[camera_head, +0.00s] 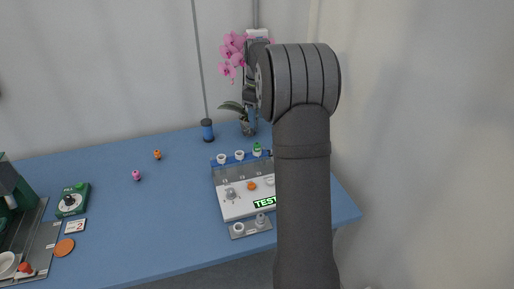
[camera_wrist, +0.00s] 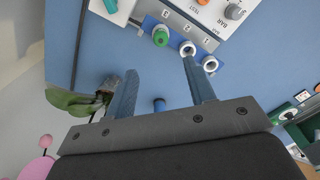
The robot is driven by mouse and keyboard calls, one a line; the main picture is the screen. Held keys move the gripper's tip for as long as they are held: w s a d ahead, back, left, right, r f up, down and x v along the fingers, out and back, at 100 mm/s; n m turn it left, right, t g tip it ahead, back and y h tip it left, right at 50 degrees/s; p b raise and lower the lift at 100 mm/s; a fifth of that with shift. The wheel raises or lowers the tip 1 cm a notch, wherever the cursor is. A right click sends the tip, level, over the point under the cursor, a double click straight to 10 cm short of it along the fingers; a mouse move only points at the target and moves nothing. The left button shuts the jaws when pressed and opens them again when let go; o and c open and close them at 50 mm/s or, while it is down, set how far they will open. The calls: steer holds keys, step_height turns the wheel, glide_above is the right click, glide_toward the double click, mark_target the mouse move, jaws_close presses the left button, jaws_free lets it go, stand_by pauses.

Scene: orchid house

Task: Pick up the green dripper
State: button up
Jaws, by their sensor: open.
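The green dripper (camera_head: 257,149) stands in a blue strip at the back edge of the white test panel, at the right end of a row with two white ring-shaped pieces. In the wrist view the green dripper (camera_wrist: 160,38) shows its rounded green top in a pale collar, next to the white rings. My gripper (camera_wrist: 159,66) is open and empty. Its two fingers are spread, and the dripper appears beyond the fingertips, between their lines, apart from them. In the head view my arm hides part of the panel and much of the gripper.
A pink orchid (camera_head: 234,52) stands behind the panel, close to my gripper. A blue cylinder with a dark top (camera_head: 207,130) stands left of it. Small orange (camera_head: 157,154) and pink (camera_head: 136,175) pieces lie on the blue table (camera_head: 150,220). Its middle left is mostly clear.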

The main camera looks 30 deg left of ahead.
mark_target(257, 144)
step_height(257, 144, down, 11)
steer(key=shift+s+f, duration=0.1)
steer(key=shift+f, duration=0.1)
stand_by(0.3)
steer(key=c, duration=1.1)
